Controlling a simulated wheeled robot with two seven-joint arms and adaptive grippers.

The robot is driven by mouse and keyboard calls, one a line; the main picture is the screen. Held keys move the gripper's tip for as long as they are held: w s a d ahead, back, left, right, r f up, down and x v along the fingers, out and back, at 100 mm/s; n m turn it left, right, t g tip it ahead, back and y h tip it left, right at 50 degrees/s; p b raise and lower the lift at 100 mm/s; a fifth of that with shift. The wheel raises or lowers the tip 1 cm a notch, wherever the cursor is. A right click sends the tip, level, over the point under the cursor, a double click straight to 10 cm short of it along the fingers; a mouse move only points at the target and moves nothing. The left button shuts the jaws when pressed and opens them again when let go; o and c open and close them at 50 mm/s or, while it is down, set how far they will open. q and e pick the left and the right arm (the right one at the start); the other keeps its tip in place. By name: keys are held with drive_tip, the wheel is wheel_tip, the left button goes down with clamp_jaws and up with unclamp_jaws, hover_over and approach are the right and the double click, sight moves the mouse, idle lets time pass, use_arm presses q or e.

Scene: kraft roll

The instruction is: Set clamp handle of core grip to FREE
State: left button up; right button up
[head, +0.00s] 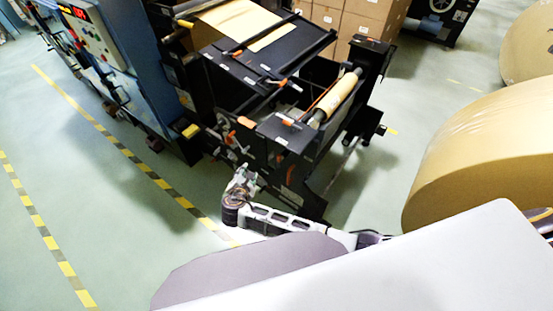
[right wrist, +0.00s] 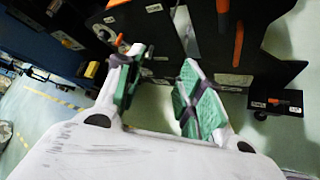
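A black machine (head: 300,165) carries several orange-tipped handles; I cannot tell for sure which is the clamp handle of the core grip. One orange handle (head: 246,122) is on its side panel. My right gripper (head: 243,178) is in front of this panel, below that handle. In the right wrist view my right gripper (right wrist: 158,82) has its two green-padded fingers spread apart with nothing seen between them. A small orange-tipped knob (right wrist: 120,41) shows beyond the left finger; contact is unclear. A long orange bar (right wrist: 239,42) is farther right. My left gripper is not in view.
A tan kraft roll (head: 490,150) stands at the right. A narrow tan roll (head: 338,97) lies on the machine. A blue cabinet (head: 130,50) with a control panel stands at the left. Green floor with a yellow-black line (head: 120,145) is open at the left.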

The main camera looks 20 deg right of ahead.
sight(278, 158)
drive_tip(key=s+d+r+n+g+h, duration=0.1)
drive_tip(key=s+d+r+n+h, duration=0.2)
drive_tip(key=d, duration=0.3)
drive_tip(key=shift+d+n+h, duration=0.35)
drive_tip(key=shift+n+h, duration=0.55)
drive_tip(key=shift+x, duration=6.8)
drive_tip(key=shift+f, duration=0.15)
drive_tip(key=shift+s, duration=0.1)
clamp_jaws()
